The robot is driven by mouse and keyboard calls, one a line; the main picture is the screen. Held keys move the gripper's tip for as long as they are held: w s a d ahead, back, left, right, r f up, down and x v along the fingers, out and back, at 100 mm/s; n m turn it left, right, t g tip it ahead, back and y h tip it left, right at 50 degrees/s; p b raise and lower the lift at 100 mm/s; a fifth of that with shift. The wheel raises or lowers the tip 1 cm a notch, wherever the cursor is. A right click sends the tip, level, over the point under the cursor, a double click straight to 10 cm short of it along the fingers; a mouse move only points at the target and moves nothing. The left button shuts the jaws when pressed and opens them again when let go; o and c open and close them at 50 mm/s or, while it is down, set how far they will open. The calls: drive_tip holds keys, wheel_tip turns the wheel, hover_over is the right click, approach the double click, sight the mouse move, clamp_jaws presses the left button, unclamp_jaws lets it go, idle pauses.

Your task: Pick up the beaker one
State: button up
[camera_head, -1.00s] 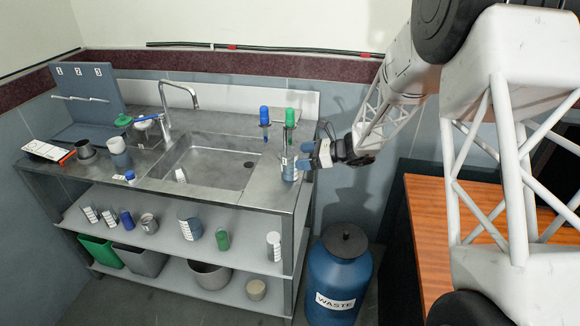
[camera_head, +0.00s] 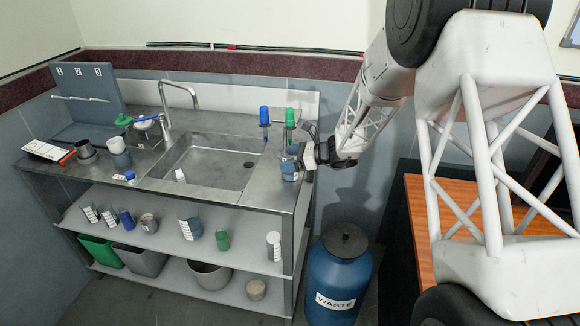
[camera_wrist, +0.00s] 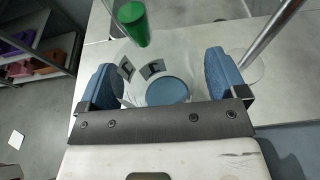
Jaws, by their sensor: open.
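A clear glass beaker with dark markings and a blue round area at its bottom (camera_wrist: 167,92) stands on the counter. In the wrist view it lies between the two blue fingers of my gripper (camera_wrist: 163,78). The jaws are open, one finger on each side of the glass; I cannot tell whether either touches it.
The green one also shows in the wrist view (camera_wrist: 133,22), near a metal rod (camera_wrist: 270,32). The sink (camera_head: 215,165) lies left. A blue waste drum (camera_head: 338,275) stands below.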

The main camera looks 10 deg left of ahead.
drive_tip(key=c, duration=1.1)
drive_tip(key=shift+r, duration=0.4)
drive_tip(key=shift+c, duration=0.2)
drive_tip(key=shift+r, duration=0.35)
drive_tip(key=d, duration=1.7)
drive_tip(key=shift+d, duration=0.4)
drive_tip(key=shift+d, duration=0.15)
drive_tip(key=shift+w, duration=0.15)
idle(0.5)
